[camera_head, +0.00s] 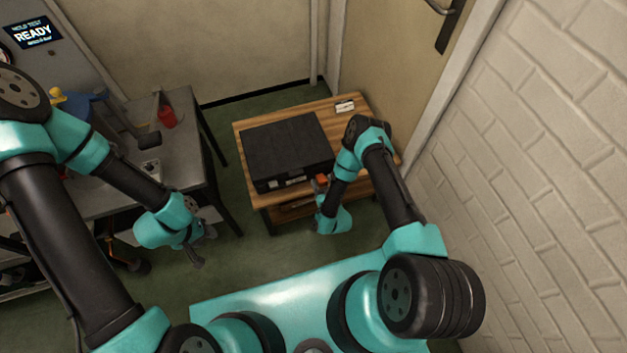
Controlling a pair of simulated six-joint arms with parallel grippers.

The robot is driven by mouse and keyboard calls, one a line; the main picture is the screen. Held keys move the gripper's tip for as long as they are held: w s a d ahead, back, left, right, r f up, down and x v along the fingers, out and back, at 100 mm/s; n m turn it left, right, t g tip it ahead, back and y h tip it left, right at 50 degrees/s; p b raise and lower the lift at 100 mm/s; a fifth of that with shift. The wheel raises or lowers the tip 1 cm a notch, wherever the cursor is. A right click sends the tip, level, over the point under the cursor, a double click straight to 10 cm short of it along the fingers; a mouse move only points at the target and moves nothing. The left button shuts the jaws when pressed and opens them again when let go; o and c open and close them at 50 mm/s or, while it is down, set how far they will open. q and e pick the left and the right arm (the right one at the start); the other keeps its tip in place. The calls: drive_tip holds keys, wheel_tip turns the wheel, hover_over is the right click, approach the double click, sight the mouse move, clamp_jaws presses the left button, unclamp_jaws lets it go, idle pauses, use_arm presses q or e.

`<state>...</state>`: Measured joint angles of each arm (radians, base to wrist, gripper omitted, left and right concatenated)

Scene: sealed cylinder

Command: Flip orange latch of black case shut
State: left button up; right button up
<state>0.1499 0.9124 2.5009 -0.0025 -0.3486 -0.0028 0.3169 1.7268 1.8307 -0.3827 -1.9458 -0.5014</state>
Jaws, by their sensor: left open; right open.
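The black case (287,147) lies closed on a wooden table, with several pale labels along its front edge. A small orange piece, which looks like the latch (321,179), shows at the case's front right corner. Whether it is up or down is too small to tell. My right gripper (319,188) is open and close to the orange piece, just in front of the case; contact cannot be told. My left gripper (199,257) is open and empty, hanging over the floor left of the wooden table, well away from the case.
The wooden table (249,203) has a small white card (344,106) at its back right. A grey bench (185,110) with a red container (167,117) stands at left. A door and a white brick wall (530,160) are at right.

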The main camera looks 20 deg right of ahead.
drive_tip(key=shift+w, duration=0.35)
drive_tip(key=shift+c, duration=0.2)
drive_tip(key=c, duration=0.9)
